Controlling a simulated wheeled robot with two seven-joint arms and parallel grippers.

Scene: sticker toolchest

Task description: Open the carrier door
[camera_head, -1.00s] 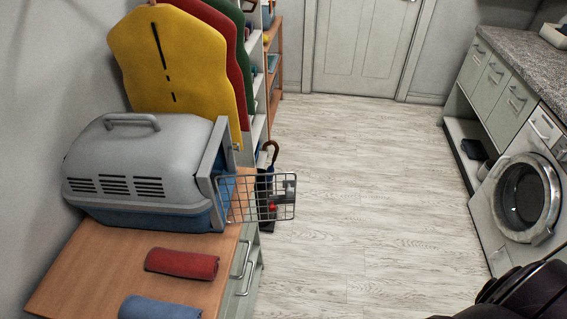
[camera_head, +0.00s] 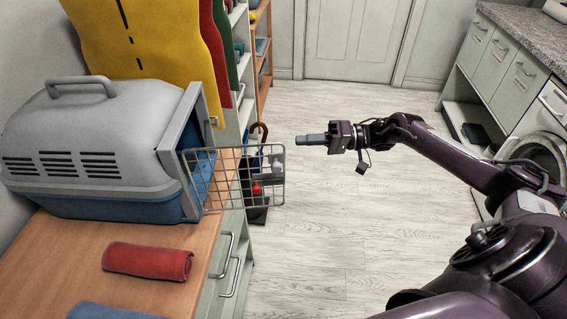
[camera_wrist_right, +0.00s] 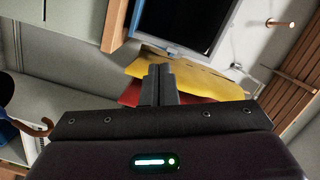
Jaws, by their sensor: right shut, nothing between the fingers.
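The pet carrier (camera_head: 80,130) has a grey top and a blue base and sits on a wooden-topped cabinet at the left. Its wire grid door (camera_head: 235,180) stands swung out from the front frame, over the cabinet edge and floor, leaving the opening visible. My right gripper (camera_head: 299,139) is shut and empty, to the right of the door's upper corner, and appears apart from it. In the right wrist view its fingers (camera_wrist_right: 160,72) are together, with the carrier's dark opening and grey frame (camera_wrist_right: 180,46) beyond. My left gripper is not in view.
A red rolled towel (camera_head: 147,261) and a blue one (camera_head: 112,312) lie on the cabinet top (camera_head: 50,245). Yellow, red and green boards stand behind the carrier. An umbrella (camera_head: 257,140) stands beyond the door. The floor (camera_head: 320,230) at centre is clear.

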